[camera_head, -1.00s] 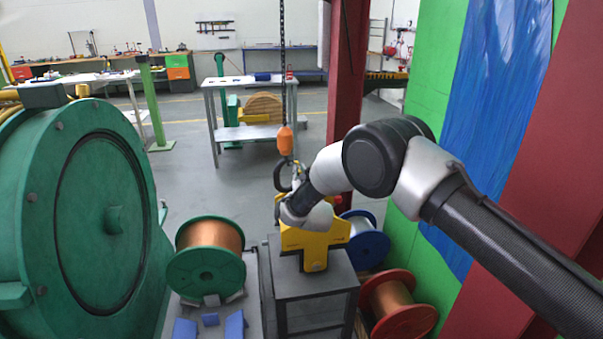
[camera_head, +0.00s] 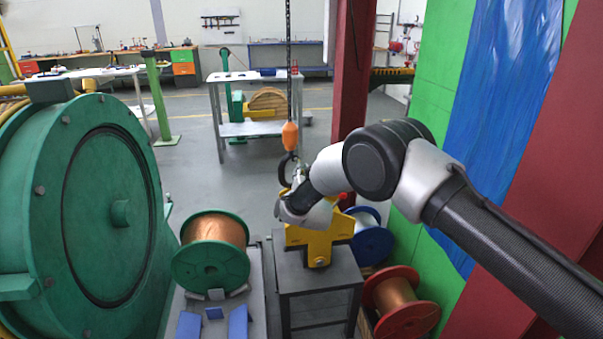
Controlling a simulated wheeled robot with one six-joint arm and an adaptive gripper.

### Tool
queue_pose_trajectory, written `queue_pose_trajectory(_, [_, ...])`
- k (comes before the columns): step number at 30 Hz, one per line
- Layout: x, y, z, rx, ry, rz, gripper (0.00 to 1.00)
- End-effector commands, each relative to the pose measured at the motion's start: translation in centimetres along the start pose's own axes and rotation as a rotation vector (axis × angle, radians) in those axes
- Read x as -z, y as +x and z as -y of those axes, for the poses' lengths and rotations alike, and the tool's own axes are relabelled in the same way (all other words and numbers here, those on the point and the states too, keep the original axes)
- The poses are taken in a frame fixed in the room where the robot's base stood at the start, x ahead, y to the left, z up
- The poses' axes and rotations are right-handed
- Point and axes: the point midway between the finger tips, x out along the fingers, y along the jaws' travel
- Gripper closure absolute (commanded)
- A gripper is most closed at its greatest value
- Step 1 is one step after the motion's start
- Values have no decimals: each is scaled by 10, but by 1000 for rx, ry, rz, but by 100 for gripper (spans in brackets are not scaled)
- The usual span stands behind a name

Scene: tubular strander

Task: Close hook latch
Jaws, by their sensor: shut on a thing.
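The dark crane hook (camera_head: 284,172) hangs below an orange hook block (camera_head: 290,136) on a black chain. My gripper (camera_head: 298,177) is at the hook, just right of its curve, partly hidden by my wrist. It is shut on what seems to be the hook latch, which is too small and covered to make out. Whether the latch is open or closed cannot be seen. A yellow block (camera_head: 320,246) stands below my wrist on a dark grey stand.
A green spool with copper wire (camera_head: 213,260) stands to the left, beside the large green drum (camera_head: 85,215). Blue (camera_head: 370,243) and red (camera_head: 398,305) spools stand to the right. A red column (camera_head: 352,75) rises behind my arm. Open floor lies behind the hook.

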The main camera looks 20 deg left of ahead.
Motion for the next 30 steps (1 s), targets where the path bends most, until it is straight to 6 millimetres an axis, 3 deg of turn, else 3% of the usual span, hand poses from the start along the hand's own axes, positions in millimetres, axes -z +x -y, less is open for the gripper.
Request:
queue_pose_trajectory(8, [-5,-2,-2,-3,-2,9,100])
queue_pose_trajectory(9, [-5,-2,-2,-3,-2,9,84])
queue_pose_trajectory(13, [-4,-2,-2,-2,-2,8,63])
queue_pose_trajectory(23, [-2,-3,0,0,-2,5,63])
queue_pose_trajectory(26, [-2,-12,0,0,-3,4,63])
queue_pose_trajectory(30, [-2,-40,1,1,-4,7,63])
